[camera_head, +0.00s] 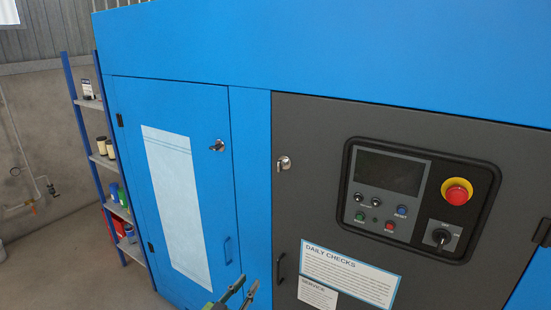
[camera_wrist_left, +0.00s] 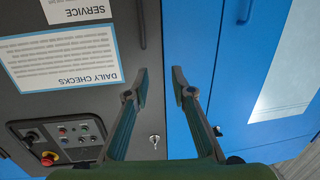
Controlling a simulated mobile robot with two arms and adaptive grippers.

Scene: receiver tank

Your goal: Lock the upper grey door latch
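The grey door (camera_head: 330,215) of the blue cabinet looks shut, flush with its frame. Its upper latch (camera_head: 284,163) is a small silver piece near the door's upper left edge; whether it is turned to locked I cannot tell. It also shows in the left wrist view (camera_wrist_left: 154,140), low between my fingers and apart from them. My left gripper (camera_head: 246,286) is low at the bottom of the head view, below the latch and in front of the cabinet. In the left wrist view its two fingers (camera_wrist_left: 160,75) are apart with nothing between them. My right gripper is not in view.
A control panel (camera_head: 415,200) with a red emergency button (camera_head: 457,191) is on the grey door's right. A black handle (camera_head: 281,268) sits below the latch.

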